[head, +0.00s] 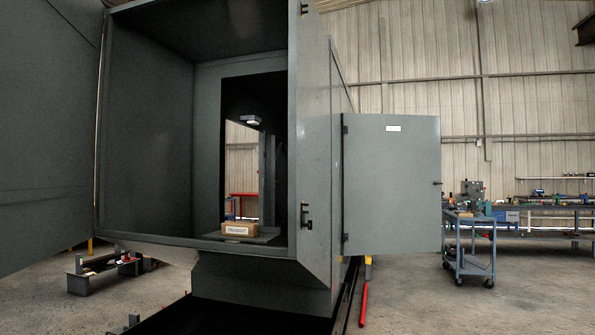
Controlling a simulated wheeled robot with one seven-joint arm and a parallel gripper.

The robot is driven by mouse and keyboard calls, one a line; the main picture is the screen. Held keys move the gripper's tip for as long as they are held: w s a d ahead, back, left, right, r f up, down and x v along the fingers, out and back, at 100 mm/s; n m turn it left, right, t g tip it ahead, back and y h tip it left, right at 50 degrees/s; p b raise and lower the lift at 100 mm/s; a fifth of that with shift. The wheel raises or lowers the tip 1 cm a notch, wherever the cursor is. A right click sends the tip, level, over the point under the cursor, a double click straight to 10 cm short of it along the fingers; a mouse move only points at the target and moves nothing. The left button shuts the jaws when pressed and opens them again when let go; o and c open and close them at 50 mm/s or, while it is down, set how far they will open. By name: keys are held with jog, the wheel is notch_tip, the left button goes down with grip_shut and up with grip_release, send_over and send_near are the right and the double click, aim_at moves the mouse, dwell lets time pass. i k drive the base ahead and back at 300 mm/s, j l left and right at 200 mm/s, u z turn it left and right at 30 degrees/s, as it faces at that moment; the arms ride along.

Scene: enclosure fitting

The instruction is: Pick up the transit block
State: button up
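The transit block (239,228) is a small tan block with a white label on its front face. The label's lettering is too small to read surely. It sits on a dark flat plate (266,238) on the floor of the open grey enclosure (147,150), near the front edge. My gripper is not in this view, and nothing touches the block that I can see.
The left door (45,140) and the side door (390,185) stand open. The enclosure's right wall (309,130) borders the opening. A small light-coloured fitting (250,120) hangs above the block. A wheeled cart (469,245) and workbenches stand at the right.

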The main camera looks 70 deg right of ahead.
aim_at(247, 229)
jog(key=z, duration=0.35)
jog(key=i+l+z, duration=0.7)
jog(key=k+l, duration=0.05)
jog(key=k, duration=0.05)
